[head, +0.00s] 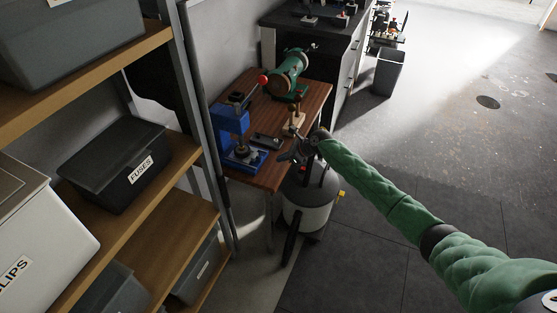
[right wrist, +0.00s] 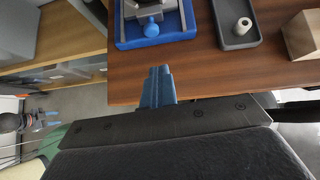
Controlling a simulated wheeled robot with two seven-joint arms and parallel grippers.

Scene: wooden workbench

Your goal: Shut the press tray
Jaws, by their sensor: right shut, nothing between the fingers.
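How far the tray sticks out is not clear. My right gripper (head: 284,156) is at the bench's front edge, right of the press base. In the right wrist view its blue fingertips (right wrist: 160,72) are together and empty, apart from the knob.
A dark grey dish (right wrist: 238,38) with a white roll lies right of the press. A wooden block (right wrist: 301,36) is farther right. A green machine (head: 288,72) stands behind. Shelves with bins (head: 118,162) stand left; a canister vacuum (head: 308,205) stands below the bench front.

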